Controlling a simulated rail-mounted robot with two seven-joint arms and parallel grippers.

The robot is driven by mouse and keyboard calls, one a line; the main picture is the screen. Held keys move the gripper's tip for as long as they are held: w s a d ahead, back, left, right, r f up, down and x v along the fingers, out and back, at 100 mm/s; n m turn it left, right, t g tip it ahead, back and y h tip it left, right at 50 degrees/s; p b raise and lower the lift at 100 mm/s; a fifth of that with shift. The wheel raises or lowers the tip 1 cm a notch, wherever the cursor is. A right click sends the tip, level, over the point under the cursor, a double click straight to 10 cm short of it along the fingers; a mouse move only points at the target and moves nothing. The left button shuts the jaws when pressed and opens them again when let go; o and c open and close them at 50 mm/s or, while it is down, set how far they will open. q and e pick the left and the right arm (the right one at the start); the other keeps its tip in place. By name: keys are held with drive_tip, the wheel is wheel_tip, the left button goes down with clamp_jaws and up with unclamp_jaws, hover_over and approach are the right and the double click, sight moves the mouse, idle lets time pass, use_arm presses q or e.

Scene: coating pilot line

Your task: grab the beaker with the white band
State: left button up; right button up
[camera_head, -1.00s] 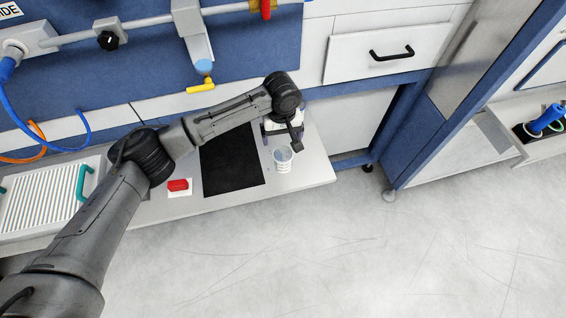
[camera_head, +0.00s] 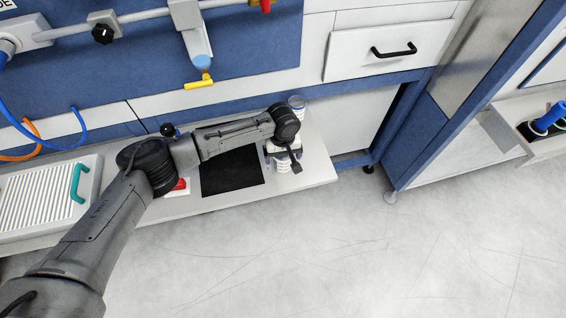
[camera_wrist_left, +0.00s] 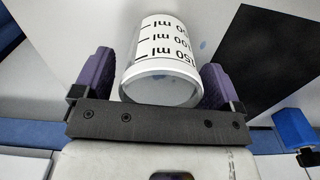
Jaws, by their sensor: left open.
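A clear beaker with a white band and black ml marks (camera_wrist_left: 162,45) stands on the bench shelf. In the head view the same beaker (camera_head: 283,169) shows only in part, beneath my left gripper (camera_head: 284,157). In the wrist view, the purple fingers of my left gripper (camera_wrist_left: 157,80) are open, one on each side of the beaker; I cannot tell whether they touch it. A second beaker-like vessel (camera_head: 297,103) stands farther back, behind my left wrist, partly hidden. My right gripper is not in view.
A black mat (camera_head: 232,175) lies left of the beaker. A red button (camera_head: 181,184) is partly hidden by my arm. The shelf's front edge (camera_head: 300,187) is close to the beaker.

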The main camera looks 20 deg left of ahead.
use_arm(q)
drive_tip(key=shift+f, duration=0.15)
drive_tip(key=shift+c, duration=0.4)
drive_tip(key=c, duration=0.9)
